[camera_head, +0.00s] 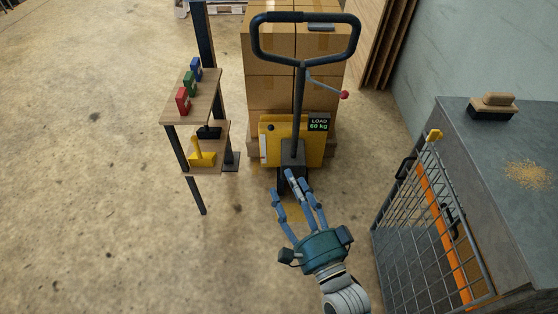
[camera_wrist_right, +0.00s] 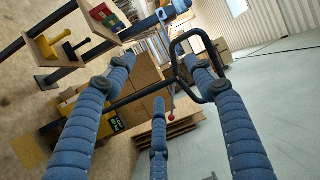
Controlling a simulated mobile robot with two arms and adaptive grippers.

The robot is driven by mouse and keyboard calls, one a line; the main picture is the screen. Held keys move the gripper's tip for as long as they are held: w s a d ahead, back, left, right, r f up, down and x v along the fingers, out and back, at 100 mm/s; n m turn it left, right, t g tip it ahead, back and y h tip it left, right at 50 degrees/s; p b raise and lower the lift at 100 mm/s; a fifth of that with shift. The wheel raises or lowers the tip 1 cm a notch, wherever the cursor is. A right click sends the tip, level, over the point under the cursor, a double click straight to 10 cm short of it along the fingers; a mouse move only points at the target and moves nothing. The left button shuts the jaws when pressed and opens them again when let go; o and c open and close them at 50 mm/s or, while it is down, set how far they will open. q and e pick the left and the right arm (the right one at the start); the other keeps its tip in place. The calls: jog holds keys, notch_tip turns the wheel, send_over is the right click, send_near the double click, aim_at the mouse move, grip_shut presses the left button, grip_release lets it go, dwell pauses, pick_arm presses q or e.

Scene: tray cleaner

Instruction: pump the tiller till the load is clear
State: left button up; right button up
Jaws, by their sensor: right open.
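The pallet jack's tiller (camera_head: 299,95) stands upright, with a black loop handle (camera_head: 304,38) at its top and a lever with a red knob (camera_head: 344,95). Its yellow body (camera_head: 270,140) carries a display reading LOAD 60 kg (camera_head: 318,122). The load of stacked cardboard boxes (camera_head: 270,92) is behind it. My right gripper (camera_head: 294,190) is open and empty, in front of the tiller's base in the head view. In the right wrist view the loop handle (camera_wrist_right: 183,45) appears beyond the spread blue fingers (camera_wrist_right: 160,110). My left gripper is not in view.
A wooden shelf stand (camera_head: 205,105) with red, green and blue items stands left of the jack. Concrete floor lies open at the left.

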jog(key=p+x, duration=0.1)
jog(key=x, duration=0.5)
jog(key=shift+w, duration=0.15)
jog(key=shift+c, duration=0.2)
grip_shut()
jog(key=shift+o, duration=0.2)
grip_release()
